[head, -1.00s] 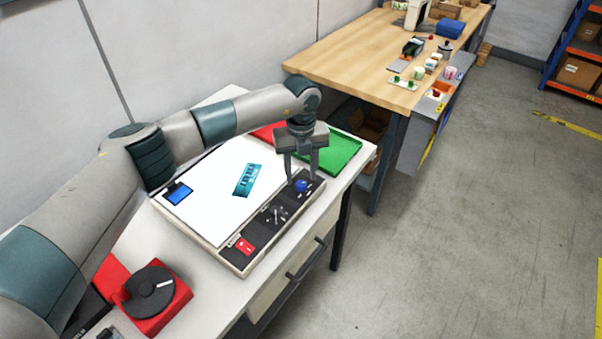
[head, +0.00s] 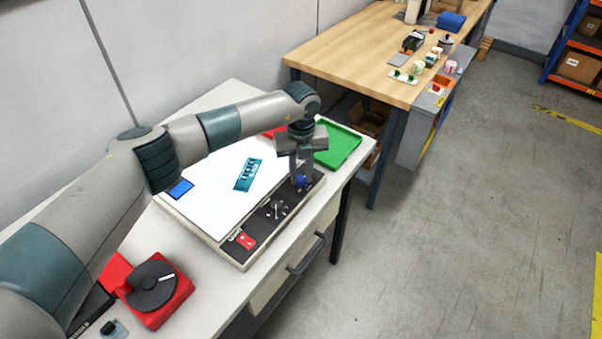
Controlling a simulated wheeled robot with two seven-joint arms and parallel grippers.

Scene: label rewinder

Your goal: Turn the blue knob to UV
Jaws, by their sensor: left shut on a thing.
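The blue knob (head: 301,181) sits at the far right end of the dark control strip (head: 262,225) on the label rewinder (head: 208,238). My left gripper (head: 300,180) points down over it, with its fingers shut on the knob's sides. The fingers hide part of the knob. The knob's markings, UV among them, are too small to read. My right gripper is not in the view.
A teal label strip (head: 248,174) lies on the white panel near a blue screen (head: 181,188). A green tray (head: 340,146) stands just behind. A red device with a black dial (head: 153,287) is at the front left. Bare floor lies to the right.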

